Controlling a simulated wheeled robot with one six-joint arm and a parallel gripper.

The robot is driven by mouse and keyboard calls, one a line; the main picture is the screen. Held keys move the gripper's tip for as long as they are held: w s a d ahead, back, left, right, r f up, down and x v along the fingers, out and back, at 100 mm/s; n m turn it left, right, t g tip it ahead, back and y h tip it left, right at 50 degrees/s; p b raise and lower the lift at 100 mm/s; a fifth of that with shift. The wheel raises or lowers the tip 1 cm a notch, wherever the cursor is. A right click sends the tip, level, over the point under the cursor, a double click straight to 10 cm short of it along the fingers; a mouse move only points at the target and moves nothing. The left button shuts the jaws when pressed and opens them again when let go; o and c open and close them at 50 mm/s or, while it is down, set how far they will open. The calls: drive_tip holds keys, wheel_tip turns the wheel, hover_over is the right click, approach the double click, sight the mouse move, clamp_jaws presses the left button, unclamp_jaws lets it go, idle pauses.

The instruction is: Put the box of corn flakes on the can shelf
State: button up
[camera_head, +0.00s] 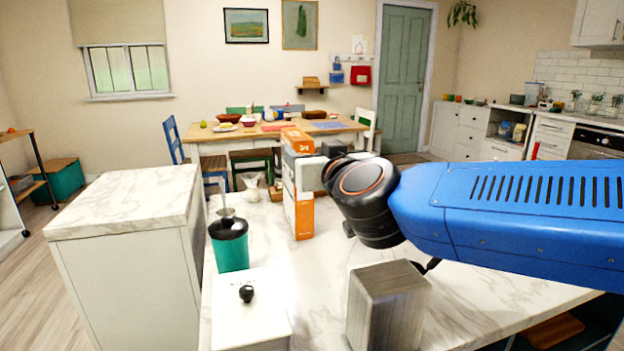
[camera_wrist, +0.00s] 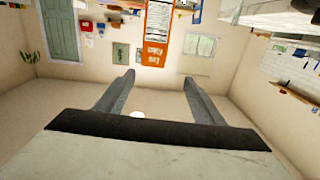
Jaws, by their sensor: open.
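An orange and white box, which I take to be the corn flakes (camera_head: 304,216), stands upright on the white marble counter in the head view. In the wrist view the box (camera_wrist: 156,48) appears upside down, ahead of the fingers and between their lines. My gripper (camera_wrist: 158,77) is open and empty, with a gap visible between its fingertips and the box. In the head view my wrist is just right of the box, and the fingers are mostly hidden. I cannot make out a shelf with cans in either view.
A green canister with a black lid (camera_head: 230,246), a white box with a black knob (camera_head: 250,312) and a grey metal block (camera_head: 386,306) stand on the counter (camera_head: 480,300). A marble-topped cabinet (camera_head: 125,200) is at left. A dining table (camera_head: 345,134) stands behind.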

approach(296, 133)
drive_tip(key=shift+h, duration=0.3)
drive_tip(key=x, duration=0.9)
drive_tip(key=shift+w+a+f, duration=0.3)
drive_tip(key=shift+w, duration=0.05)
clamp_jaws()
drive_tip(key=shift+r+m, duration=0.15)
drive_tip(key=shift+m, duration=0.15)
